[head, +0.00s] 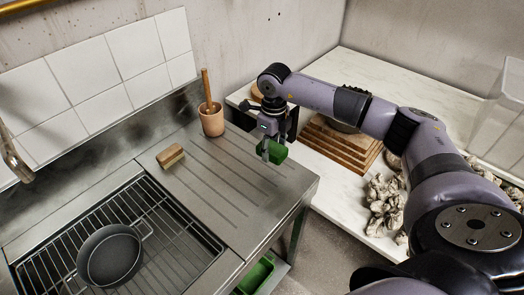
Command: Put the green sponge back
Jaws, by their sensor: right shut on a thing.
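The green sponge (275,153) is a small green block between the fingers of my right gripper (268,143). The gripper is shut on it and points down. In the head view it appears over the right end of the steel drainboard (215,180), near its edge by the white counter. How high the sponge is above the steel is hard to tell. Part of the sponge is hidden behind the fingers. My left gripper is out of view.
A terracotta pot (212,123) with a wooden handle stands at the back of the drainboard. A tan block (170,156) lies left of it. A dark pan (109,256) rests on the wire rack. Wooden boards (335,150) lie on the white counter. A green crate (257,274) is below.

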